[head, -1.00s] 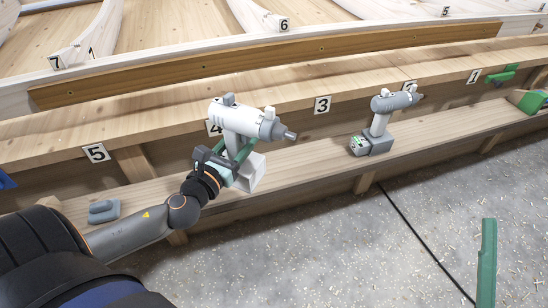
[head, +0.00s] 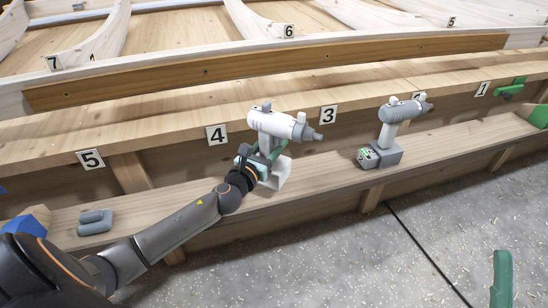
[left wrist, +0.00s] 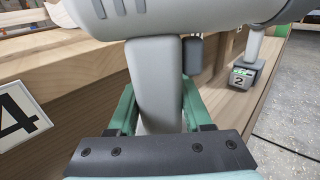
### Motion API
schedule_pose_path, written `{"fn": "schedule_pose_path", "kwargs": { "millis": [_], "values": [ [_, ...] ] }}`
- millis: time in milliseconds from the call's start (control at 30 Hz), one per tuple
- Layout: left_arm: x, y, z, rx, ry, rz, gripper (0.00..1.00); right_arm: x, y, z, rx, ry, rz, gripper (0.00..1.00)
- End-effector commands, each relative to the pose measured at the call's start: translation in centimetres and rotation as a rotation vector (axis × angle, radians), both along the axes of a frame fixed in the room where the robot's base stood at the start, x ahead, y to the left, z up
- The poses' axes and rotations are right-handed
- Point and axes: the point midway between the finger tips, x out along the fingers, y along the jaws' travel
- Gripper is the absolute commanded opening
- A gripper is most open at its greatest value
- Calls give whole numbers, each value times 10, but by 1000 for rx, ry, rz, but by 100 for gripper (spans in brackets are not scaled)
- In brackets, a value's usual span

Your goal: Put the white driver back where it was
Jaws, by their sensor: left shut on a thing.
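The white driver (head: 278,123) is upright in the head view, over the wooden shelf between the number 4 and number 3 labels, its nose pointing right. My left gripper (head: 266,156) is shut on its grip; in the left wrist view the green fingers (left wrist: 158,112) lie either side of the light grey handle (left wrist: 157,80). The driver's base (head: 276,175) is at the shelf; I cannot tell whether it touches. Part of my right gripper (head: 502,280) shows as a green finger at the lower right; its opening is not visible.
A grey driver (head: 396,112) stands on the shelf (head: 335,180) to the right, near label 2. A grey block (head: 95,222) and a blue object (head: 28,222) lie at the left. Green tools are at the far right. Shelf between the drivers is clear.

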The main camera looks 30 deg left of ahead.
Motion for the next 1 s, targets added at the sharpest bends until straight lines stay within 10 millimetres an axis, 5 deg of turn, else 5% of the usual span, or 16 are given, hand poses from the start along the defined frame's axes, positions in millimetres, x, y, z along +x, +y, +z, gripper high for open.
{"fn": "schedule_pose_path", "kwargs": {
  "millis": [400, 833, 867, 1000],
  "values": [
    [9, 1, -36, 0, -8, 1, 0, 1, 4, -37, -20, 16, 12, 80],
    [9, 1, -39, 1, -8, 0, 0, 1, 5, -39, -23, 15, 8, 80],
    [8, 1, -43, 0, 0, 0, 52, 2, 5, -38, -22, 15, 7, 80],
    [8, 1, -42, 0, 1, 0, 68, 2, 5, -38, -20, 15, 7, 80]
  ]
}}
